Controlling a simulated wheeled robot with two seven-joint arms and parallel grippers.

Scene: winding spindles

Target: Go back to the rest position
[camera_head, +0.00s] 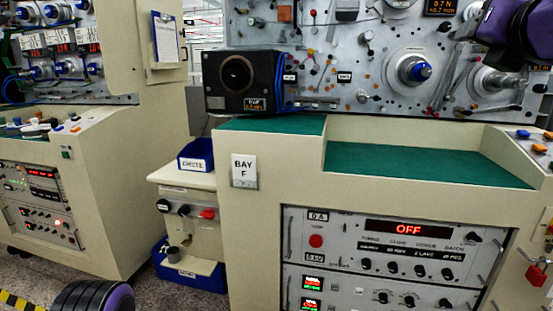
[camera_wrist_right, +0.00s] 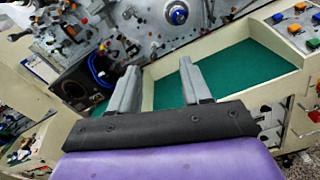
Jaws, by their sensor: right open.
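My right gripper (camera_wrist_right: 158,75) shows in the right wrist view with its two grey fingers spread apart and nothing between them. It is in front of the machine, with the green ledge (camera_wrist_right: 228,83) behind the fingers. In the head view, a purple and black part of my right arm is at the upper right edge; its fingertips cannot be made out there. A purple and black part of my left arm is at the bottom left edge of the head view. My left gripper's fingers are not visible.
The winding machine has a blue-hubbed spindle (camera_head: 419,71), a black box (camera_head: 239,84) on its left ledge, and a control panel (camera_head: 390,262) reading OFF. The green ledge (camera_head: 420,161) is bare. A small side stand (camera_head: 190,223) holds a blue bin (camera_head: 196,156). Another machine (camera_head: 95,180) stands left.

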